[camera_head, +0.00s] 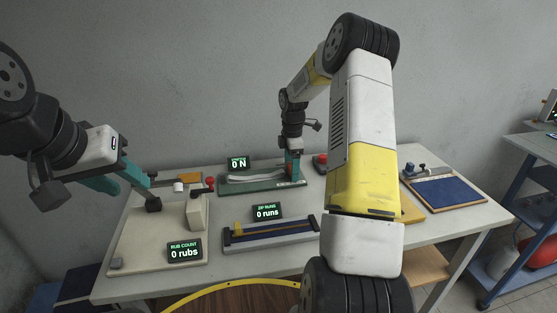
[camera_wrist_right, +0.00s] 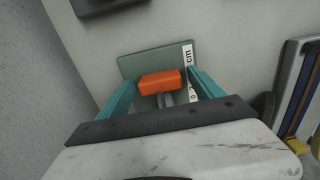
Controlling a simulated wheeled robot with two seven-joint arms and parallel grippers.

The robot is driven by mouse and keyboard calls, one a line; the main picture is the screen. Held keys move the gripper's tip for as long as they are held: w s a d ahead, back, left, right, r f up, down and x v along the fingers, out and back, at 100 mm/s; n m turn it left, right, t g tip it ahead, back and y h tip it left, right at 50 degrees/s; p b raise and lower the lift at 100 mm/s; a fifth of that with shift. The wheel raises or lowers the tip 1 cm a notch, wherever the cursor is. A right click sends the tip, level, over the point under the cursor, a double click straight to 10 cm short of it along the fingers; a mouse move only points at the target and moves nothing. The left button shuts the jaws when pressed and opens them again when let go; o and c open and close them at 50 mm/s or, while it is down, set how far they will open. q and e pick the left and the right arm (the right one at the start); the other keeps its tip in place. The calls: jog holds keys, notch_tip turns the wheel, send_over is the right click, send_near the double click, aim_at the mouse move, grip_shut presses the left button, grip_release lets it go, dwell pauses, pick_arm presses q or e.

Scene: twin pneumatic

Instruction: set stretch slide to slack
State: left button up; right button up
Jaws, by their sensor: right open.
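The stretch slide is a green board (camera_head: 235,186) at the back of the table, with a pale band along it and a display above reading 0 N (camera_head: 238,163). In the right wrist view its green end (camera_wrist_right: 130,66) shows an orange block (camera_wrist_right: 160,82) and a white cm scale (camera_wrist_right: 188,55). My right gripper (camera_head: 293,178) is over the board's right end. In the wrist view its open teal fingers (camera_wrist_right: 163,92) lie on either side of the orange block, with small gaps showing. My left gripper (camera_head: 134,188) has its teal fingers apart, above the cream board at left.
The cream board (camera_head: 140,245) carries a dark block (camera_head: 153,204), a pale upright block (camera_head: 196,212) and a "0 rubs" display (camera_head: 184,251). A zip board (camera_head: 270,232) lies at front centre. A red button (camera_head: 320,160) and a blue mat (camera_head: 448,192) are to the right.

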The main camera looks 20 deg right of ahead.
notch_tip(320, 180, up, 8)
jog(key=shift+f, duration=0.25)
jog(key=shift+r, duration=0.15)
jog(key=shift+s+a+r, duration=0.1)
jog(key=shift+r, duration=0.1)
jog(key=s+a+r+m+t, duration=0.1)
jog(key=s+a+r+m, duration=0.25)
jog(key=s+r, duration=0.35)
jog(key=s+a+r+m+t, duration=0.2)
jog(key=s+a+r+m, duration=0.15)
jog(key=s+r, duration=0.3)
jog(key=s+a+r+m+t+y, duration=0.1)
jog(key=s+a+m, duration=0.1)
jog(key=s+m, duration=0.3)
jog(key=s+a+r+m+t+y, duration=0.1)
jog(key=s+m, duration=0.3)
jog(key=s, duration=0.9)
jog(key=shift+s+a+r+m+t, duration=0.2)
jog(key=shift+a+r+m+t, duration=0.2)
jog(key=shift+a+t, duration=0.3)
